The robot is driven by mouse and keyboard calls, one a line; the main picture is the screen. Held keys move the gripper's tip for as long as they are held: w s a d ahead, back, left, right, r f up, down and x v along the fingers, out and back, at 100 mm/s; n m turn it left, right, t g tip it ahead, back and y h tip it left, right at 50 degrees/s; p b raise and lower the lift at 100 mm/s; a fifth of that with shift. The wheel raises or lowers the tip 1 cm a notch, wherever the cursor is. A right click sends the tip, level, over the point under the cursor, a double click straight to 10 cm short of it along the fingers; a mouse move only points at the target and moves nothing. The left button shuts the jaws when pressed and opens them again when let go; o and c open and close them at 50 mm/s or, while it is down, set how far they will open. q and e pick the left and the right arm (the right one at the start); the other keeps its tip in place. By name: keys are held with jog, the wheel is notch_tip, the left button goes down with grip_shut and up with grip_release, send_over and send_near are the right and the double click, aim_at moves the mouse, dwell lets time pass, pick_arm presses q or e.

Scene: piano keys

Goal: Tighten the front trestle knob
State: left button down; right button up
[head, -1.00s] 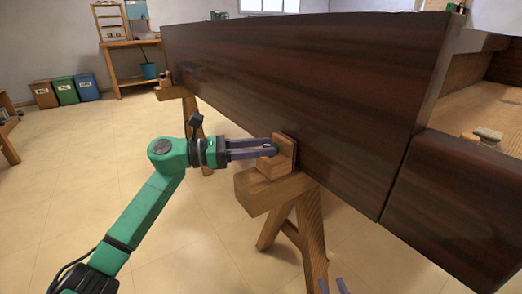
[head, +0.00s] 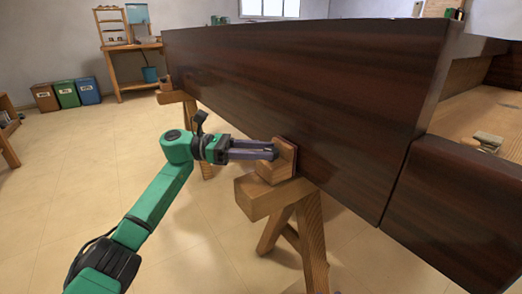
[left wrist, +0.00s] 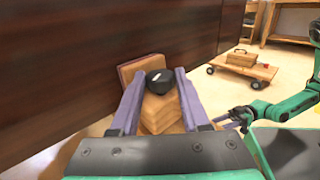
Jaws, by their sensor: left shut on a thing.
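The front trestle (head: 262,196) is wooden, with a wooden block (head: 277,167) on its end against the dark piano case. My left gripper (head: 273,150) reaches this block from the left. In the left wrist view a black knob (left wrist: 157,82) sits at the block, between the tips of my left fingers. The left gripper is shut on the knob. My right gripper (left wrist: 240,117) shows small at the right of the left wrist view, away from the knob; its jaw opening is unclear.
The large dark piano case (head: 300,85) fills the middle and right. A second trestle (head: 190,115) stands under its far end. A low wheeled dolly (left wrist: 243,68) is on the floor in the left wrist view. Bins (head: 66,95) and a workbench (head: 135,64) stand at the back left. The left floor is free.

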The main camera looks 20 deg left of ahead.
pick_arm(q)
jog(key=shift+c, duration=2.2)
grip_release()
jog(key=shift+o, duration=0.2)
pick_arm(e)
jog(key=shift+w+r, duration=0.15)
jog(key=shift+r, duration=0.3)
jog(key=shift+r, duration=0.1)
pick_arm(q)
jog(key=shift+t, duration=0.3)
